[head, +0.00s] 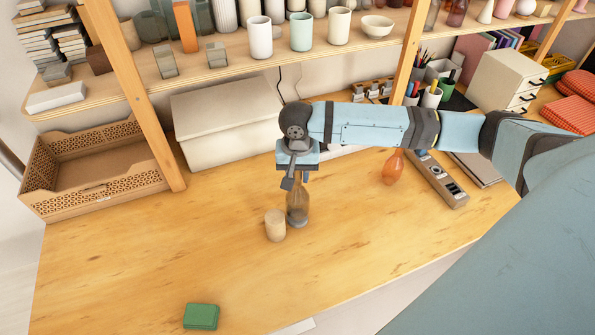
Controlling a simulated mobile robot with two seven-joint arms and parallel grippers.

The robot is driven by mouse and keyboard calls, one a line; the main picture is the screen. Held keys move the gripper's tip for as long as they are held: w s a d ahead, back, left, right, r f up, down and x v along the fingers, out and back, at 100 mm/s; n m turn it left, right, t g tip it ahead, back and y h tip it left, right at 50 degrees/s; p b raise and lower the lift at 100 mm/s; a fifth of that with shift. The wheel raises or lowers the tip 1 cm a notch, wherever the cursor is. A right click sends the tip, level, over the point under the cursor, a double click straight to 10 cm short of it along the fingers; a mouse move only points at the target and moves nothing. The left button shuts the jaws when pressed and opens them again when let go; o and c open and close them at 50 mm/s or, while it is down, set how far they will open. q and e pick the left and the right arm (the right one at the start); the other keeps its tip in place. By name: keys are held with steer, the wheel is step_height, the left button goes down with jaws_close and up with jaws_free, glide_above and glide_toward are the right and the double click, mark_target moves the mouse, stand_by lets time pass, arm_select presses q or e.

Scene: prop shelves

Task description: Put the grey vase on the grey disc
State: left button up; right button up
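A smoky brown-grey glass bottle-shaped vase (298,208) stands upright on the table, its lower part grey. I see no other vase there that looks grey. My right gripper (296,181) points down right over its neck and hides the top. Whether the fingers touch the neck or are closed on it cannot be told. I cannot make out a grey disc for certain. A small pale round spot (436,170) shows on a long narrow block at the right. My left gripper is out of view.
An orange vase (393,168) stands by the narrow block (449,192). A green box (201,316) lies at the front. A shelf post (136,92) and white box (226,122) stand behind. The front middle is clear.

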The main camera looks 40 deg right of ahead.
steer(key=o, duration=0.5)
steer(key=shift+c, duration=0.2)
step_height(320, 180, up, 12)
steer(key=s+a+f+n+t+y, duration=0.2)
steer(key=a+f+n+t+y, duration=0.1)
steer(key=a+f, duration=0.55)
steer(key=s+a+f+n+t+y, duration=0.2)
steer(key=a+f+n+t+y, duration=0.1)
steer(key=a+f, duration=0.55)
steer(key=s+f+t, duration=0.1)
steer(key=s+f, duration=0.1)
steer(key=s+d+f+n+t, duration=0.1)
steer(key=s+f, duration=0.1)
steer(key=f, duration=0.1)
steer(key=s+d+f+n+t, duration=0.1)
steer(key=s+f, duration=0.1)
steer(key=shift+d+f+h, duration=0.1)
steer(key=shift+f+h, duration=0.1)
steer(key=shift+h, duration=0.1)
steer(key=s+d+f, duration=0.1)
steer(key=s, duration=0.1)
steer(key=s+d+f+n+t+h, duration=0.1)
steer(key=s, duration=0.2)
steer(key=s+d+f+n+t+h, duration=0.1)
steer(key=s, duration=0.2)
steer(key=shift+s+f, duration=0.1)
steer(key=shift+f, duration=0.3)
